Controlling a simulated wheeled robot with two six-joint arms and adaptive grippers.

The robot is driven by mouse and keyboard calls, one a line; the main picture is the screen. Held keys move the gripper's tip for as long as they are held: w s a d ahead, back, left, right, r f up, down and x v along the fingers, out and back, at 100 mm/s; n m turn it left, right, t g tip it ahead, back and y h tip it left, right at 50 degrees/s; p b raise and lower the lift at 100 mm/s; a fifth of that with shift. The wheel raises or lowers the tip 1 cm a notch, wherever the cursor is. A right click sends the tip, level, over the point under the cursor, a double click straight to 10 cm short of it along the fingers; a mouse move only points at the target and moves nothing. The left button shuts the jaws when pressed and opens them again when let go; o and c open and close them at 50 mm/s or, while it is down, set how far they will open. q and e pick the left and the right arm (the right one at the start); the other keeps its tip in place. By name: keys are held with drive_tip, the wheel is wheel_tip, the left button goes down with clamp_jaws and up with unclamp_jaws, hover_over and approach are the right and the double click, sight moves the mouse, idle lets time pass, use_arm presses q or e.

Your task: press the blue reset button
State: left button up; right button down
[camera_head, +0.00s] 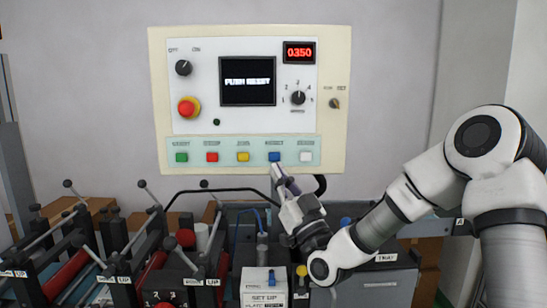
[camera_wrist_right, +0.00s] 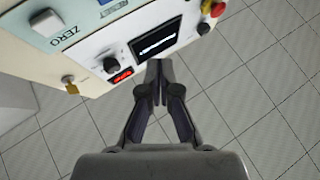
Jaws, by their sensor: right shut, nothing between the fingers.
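The blue button (camera_head: 274,157) sits on the pale green strip low on the wall panel (camera_head: 160,80), between the yellow button (camera_head: 243,157) and the white button (camera_head: 306,157). My right gripper (camera_head: 278,170) points up at the panel, its tips just below the blue button in the picture. I cannot tell whether they touch it. In the right wrist view the fingers (camera_wrist_right: 158,82) are together and empty. The panel screen (camera_head: 248,80) reads PUSH RESET. My left gripper is out of view.
Green (camera_head: 181,157) and red (camera_head: 212,157) buttons are further left on the strip. A red emergency knob (camera_head: 187,107) and dials are above. Below the panel stand levers, a SET UP box (camera_head: 264,283) and a grey box (camera_head: 380,280).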

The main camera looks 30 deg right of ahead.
sight(275, 156)
drive_tip(key=w+d+p, duration=0.1)
drive_tip(key=w+d, duration=0.3)
drive_tip(key=w, duration=0.3)
drive_tip(key=shift+w+d, duration=0.2)
drive_tip(key=shift+w, duration=0.05)
drive_tip(key=shift+f, duration=0.1)
idle(1.0)
drive_tip(key=shift+w+d+b, duration=0.2)
drive_tip(key=shift+w+b, duration=0.1)
drive_tip(key=shift+w, duration=0.05)
